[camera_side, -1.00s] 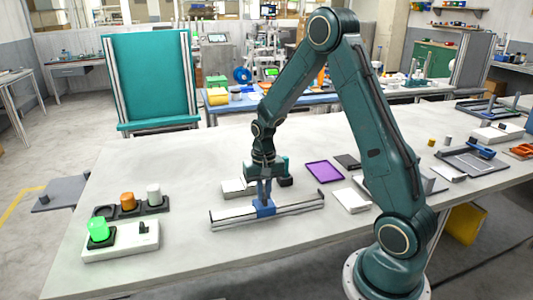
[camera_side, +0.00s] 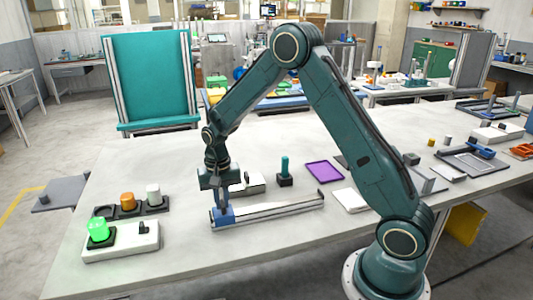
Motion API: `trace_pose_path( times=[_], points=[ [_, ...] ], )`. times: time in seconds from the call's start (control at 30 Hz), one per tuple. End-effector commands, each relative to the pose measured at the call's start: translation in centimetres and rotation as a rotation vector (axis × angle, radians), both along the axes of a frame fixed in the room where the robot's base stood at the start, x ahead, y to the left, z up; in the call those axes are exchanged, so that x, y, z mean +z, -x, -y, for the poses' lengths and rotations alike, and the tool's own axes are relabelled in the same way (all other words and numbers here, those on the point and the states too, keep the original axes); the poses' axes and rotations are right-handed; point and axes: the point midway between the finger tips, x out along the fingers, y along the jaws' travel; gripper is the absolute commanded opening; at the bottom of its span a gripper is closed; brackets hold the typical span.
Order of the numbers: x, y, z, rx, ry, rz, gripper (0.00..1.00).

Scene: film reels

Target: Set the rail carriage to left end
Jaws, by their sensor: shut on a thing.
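The rail (camera_side: 280,206) is a long grey track lying on the white table, with a raised stop at its right end. The blue rail carriage (camera_side: 224,216) sits at the left end of the rail. My gripper (camera_side: 222,204) points down from above and is shut on the carriage's upper part. The fingertips and the exact contact are small and partly hidden.
Left of the rail stand a white box with a lit green lamp (camera_side: 98,230) and a dark holder with orange (camera_side: 127,201) and white cylinders. Behind the rail are a white block with a dark knob, a teal handle on a dark base (camera_side: 285,172) and a purple tray (camera_side: 324,171). The front table is clear.

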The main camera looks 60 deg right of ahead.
Motion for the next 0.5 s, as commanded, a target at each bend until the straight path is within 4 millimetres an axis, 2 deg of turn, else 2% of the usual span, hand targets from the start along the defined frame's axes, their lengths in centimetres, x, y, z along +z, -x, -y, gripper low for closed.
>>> trace_pose_path(
  times=[0.27, 0.3, 0.37, 0.5],
  points=[
    [0.16, -0.57, -0.44, 0.007, -0.005, 0.016, 0.0],
    [0.16, -0.6, -0.47, 0.008, -0.006, 0.017, 0.19],
    [0.16, -0.57, -0.45, 0.008, -0.006, 0.017, 0.31],
    [0.12, -0.43, -0.36, 0.006, -0.004, 0.013, 0.34]
  ],
)
